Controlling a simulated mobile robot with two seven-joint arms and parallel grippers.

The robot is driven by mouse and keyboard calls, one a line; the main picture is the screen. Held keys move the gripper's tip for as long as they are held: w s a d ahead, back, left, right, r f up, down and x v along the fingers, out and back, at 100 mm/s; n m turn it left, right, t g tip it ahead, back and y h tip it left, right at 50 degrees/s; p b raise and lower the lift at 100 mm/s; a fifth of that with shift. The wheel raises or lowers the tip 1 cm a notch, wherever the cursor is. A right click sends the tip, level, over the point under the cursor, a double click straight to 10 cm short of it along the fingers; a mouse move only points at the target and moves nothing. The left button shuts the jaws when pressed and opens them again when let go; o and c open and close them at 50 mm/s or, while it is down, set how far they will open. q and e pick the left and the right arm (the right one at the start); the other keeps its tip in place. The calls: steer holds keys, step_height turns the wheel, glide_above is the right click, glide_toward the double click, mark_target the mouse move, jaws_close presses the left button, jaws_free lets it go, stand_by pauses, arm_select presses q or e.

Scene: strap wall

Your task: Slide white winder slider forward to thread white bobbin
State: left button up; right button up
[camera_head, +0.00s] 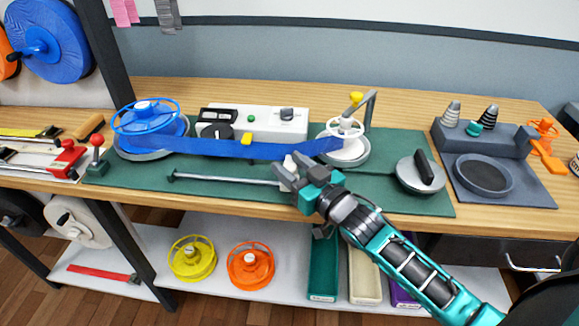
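The white winder slider (287,178) sits on a thin metal rail (225,180) on the green mat. My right gripper (297,170) reaches in from the lower right, and its fingertips are at the slider and partly hide it. I cannot tell whether the fingers are closed on it. The white bobbin (347,150) stands upright on the mat behind and right of my gripper. A blue strap (215,147) runs from the blue spool (150,123) at the left across to the white bobbin. My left gripper is not in view.
A white control box (265,122) stands behind the strap. A grey disc with a black handle (420,172) lies right of my gripper. A grey tray (484,175) with thread cones is farther right. Yellow (192,260) and orange (250,266) spools sit on the shelf below.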

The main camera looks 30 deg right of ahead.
steer(key=shift+o, duration=0.7)
steer(key=shift+r, duration=0.3)
steer(key=shift+f, duration=0.15)
steer(key=shift+s, duration=0.1)
steer(key=shift+s+f, duration=0.1)
steer(key=shift+s, duration=0.1)
steer(key=s+d, duration=0.2)
steer(key=s, duration=1)
steer(key=shift+d, duration=0.2)
steer(key=shift+s, duration=0.1)
